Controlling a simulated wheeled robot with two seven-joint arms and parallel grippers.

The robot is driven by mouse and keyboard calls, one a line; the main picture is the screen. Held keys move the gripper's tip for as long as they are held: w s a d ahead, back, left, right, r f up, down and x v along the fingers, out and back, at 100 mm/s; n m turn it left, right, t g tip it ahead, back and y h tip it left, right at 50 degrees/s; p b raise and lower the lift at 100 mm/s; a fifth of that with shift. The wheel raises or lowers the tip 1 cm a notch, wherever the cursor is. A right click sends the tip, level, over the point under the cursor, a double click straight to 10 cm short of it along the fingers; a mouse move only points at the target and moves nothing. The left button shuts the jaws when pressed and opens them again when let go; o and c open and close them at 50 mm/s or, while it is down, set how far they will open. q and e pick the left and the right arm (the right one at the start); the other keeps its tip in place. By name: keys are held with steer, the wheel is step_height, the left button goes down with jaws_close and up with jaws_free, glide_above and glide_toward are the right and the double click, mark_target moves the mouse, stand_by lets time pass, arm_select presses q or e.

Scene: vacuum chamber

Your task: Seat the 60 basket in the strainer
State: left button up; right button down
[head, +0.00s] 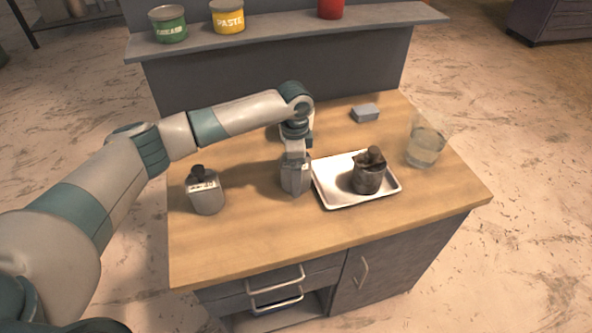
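My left gripper (295,157) points down over a grey angular container (295,182) near the middle of the bench. Its fingers are at the container's top; I cannot tell whether they grip it. A similar grey container (207,196) with a black knob and a white label stands to the left. A dark round metal pot-like piece (367,178) stands in a white tray (333,196) to the right, with a dark lumpy part on its top. I cannot read any 60 mark or tell for sure which piece is the basket or the strainer. My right gripper is not in view.
A glass (424,150) with pale liquid stands right of the tray. A grey-blue block (365,113) lies behind it. A shelf (290,36) at the back holds green, yellow and red cans. The front of the wooden bench top (260,240) is clear.

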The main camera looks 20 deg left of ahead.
arm_select(q)
steer(key=c, duration=1.5)
steer(key=shift+r, duration=0.1)
step_height(320, 180, up, 9)
steer(key=b, duration=0.2)
steer(key=shift+b, duration=0.4)
steer(key=shift+r, duration=0.5)
steer(key=shift+s+r+n, duration=0.1)
steer(key=shift+s+n, duration=0.5)
steer(key=shift+s, duration=0.1)
steer(key=s+a+n, duration=0.1)
steer(key=s+n, duration=1.1)
steer(key=s, duration=0.7)
steer(key=shift+r+n, duration=0.2)
steer(key=shift+n, duration=0.1)
